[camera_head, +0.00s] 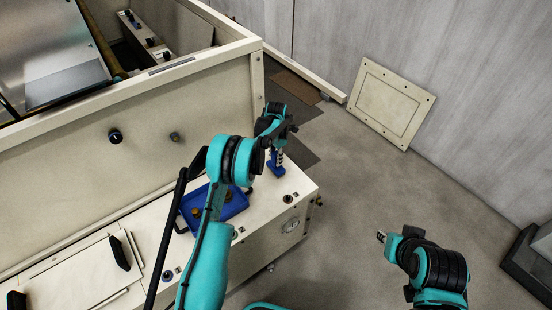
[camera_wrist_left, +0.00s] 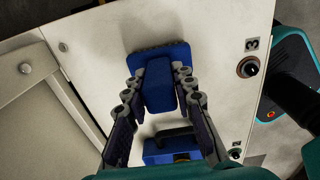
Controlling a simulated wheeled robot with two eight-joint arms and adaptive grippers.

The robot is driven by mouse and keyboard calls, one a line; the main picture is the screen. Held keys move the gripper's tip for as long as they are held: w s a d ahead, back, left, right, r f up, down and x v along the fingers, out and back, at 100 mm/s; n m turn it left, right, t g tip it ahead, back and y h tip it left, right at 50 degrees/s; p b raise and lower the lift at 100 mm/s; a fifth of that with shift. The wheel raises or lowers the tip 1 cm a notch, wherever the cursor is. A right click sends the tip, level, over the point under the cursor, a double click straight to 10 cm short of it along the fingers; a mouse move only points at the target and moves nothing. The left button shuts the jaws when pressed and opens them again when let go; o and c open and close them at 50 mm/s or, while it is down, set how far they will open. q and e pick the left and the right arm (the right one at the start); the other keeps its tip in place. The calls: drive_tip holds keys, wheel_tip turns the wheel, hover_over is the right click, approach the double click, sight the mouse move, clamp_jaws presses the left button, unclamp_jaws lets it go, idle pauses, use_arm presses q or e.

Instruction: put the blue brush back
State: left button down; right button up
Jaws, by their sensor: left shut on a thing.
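The blue brush (camera_head: 276,170) is at the far right end of the cream cabinet top. It also shows in the left wrist view (camera_wrist_left: 160,82), with its wide head towards the top and its handle towards me. My left gripper (camera_head: 278,152) is shut on the handle, with a finger on each side in the wrist view (camera_wrist_left: 157,95). The brush head is at or just above the cabinet top; I cannot tell whether it touches. My right gripper (camera_head: 382,237) is over the floor at the right, apart from everything; its jaw opening is too small to read.
A blue tray (camera_head: 238,207) with brownish pieces and black handles sits on the cabinet top (camera_head: 297,184), nearer me than the brush. Knobs line the cabinet's front edge. The tall hopper wall (camera_head: 80,160) stands behind.

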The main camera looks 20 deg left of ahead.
use_arm(q)
drive_tip(key=c, duration=1.3)
unclamp_jaws()
drive_tip(key=shift+o, duration=0.2)
